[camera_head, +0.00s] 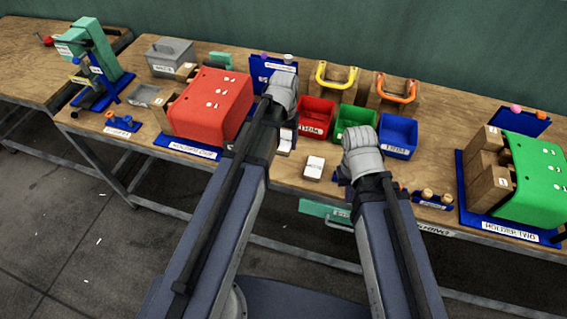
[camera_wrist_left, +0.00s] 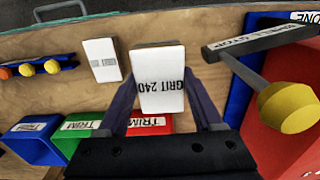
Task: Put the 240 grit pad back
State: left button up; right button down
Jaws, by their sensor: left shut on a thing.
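The 240 grit pad (camera_wrist_left: 160,82) is a white block with "GRIT 240" printed on it. In the left wrist view it sits between the two fingers of my left gripper (camera_wrist_left: 160,100), which is shut on it. The pad is above the wooden table or close to it; I cannot tell the gap. In the head view the pad partly shows (camera_head: 285,141) below my left wrist, between the red press cover and the bins. A second white pad (camera_wrist_left: 102,60) lies beside it; it also shows in the head view (camera_head: 314,167). My right gripper (camera_head: 352,175) is near that pad, its fingers hidden.
Red (camera_head: 316,118), green (camera_head: 354,122) and blue (camera_head: 398,136) bins stand behind the pads. A red cover (camera_head: 210,103) is at left, a green one (camera_head: 540,178) at right. In the left wrist view a dark labelled bar (camera_wrist_left: 262,38) and yellow knob (camera_wrist_left: 288,106) are close to the right finger.

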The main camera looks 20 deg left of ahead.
aim_at(284, 165)
pick_arm(q)
jog(key=shift+f+b, duration=4.85)
jog(key=shift+f, duration=0.15)
jog(key=shift+r, duration=0.1)
jog(key=o, duration=1.4)
jog(key=shift+o, duration=0.2)
